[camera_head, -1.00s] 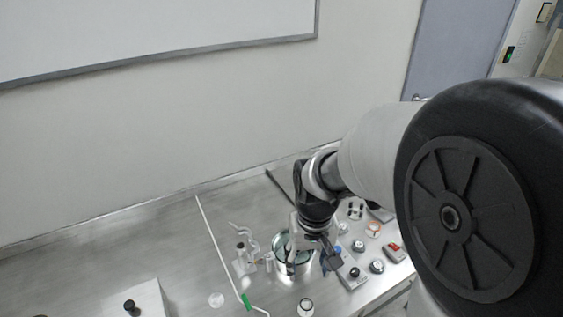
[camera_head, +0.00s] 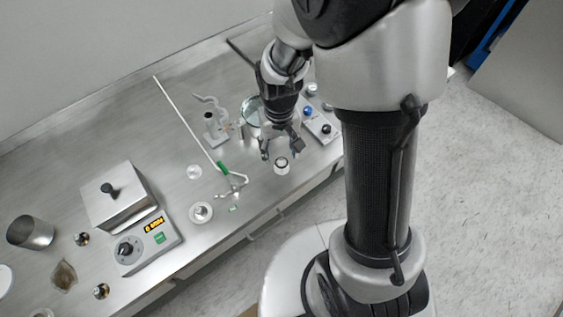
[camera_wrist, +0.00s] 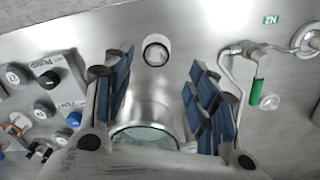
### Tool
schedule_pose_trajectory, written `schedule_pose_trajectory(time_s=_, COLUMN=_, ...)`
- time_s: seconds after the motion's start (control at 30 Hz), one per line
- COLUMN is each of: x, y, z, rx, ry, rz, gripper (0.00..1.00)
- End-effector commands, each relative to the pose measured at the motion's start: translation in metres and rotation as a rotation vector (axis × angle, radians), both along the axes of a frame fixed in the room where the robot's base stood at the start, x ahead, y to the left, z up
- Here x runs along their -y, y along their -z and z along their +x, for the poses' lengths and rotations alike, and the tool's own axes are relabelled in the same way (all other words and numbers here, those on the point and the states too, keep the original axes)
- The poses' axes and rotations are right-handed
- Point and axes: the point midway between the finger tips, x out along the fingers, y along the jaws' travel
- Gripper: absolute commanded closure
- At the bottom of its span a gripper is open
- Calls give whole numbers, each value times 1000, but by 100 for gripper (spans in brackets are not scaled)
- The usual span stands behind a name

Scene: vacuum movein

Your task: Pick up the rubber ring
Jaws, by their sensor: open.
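A small round white piece with a dark ring around its top (camera_head: 282,165) stands on the steel bench; it also shows in the wrist view (camera_wrist: 156,50). I take this dark ring to be the rubber ring, but cannot be sure. My gripper (camera_head: 280,150) hangs over the bench just behind this piece in the head view. In the wrist view my gripper (camera_wrist: 162,80) is open and empty, its blue-padded fingers spread. The round piece lies beyond the fingertips, near the middle of the gap, apart from both fingers.
A glass vessel (camera_head: 250,112) stands close behind my gripper. A knobbed pump control box (camera_wrist: 35,90) is to one side. A heater box (camera_head: 115,195) stands farther left.

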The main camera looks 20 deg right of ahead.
Motion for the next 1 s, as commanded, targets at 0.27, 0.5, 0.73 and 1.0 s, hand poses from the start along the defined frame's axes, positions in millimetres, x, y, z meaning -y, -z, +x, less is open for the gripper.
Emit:
schedule_pose_trajectory(time_s=0.27, x=6, y=40, z=0, rx=-6, ry=1, rz=0, gripper=47)
schedule_pose_trajectory(time_s=0.5, x=5, y=50, z=1, rx=-2, ry=0, rz=0, gripper=47)
schedule_pose_trajectory(time_s=0.73, x=5, y=50, z=1, rx=-2, ry=0, rz=0, gripper=47)
schedule_pose_trajectory(time_s=1.0, x=5, y=53, z=1, rx=-2, ry=0, rz=0, gripper=47)
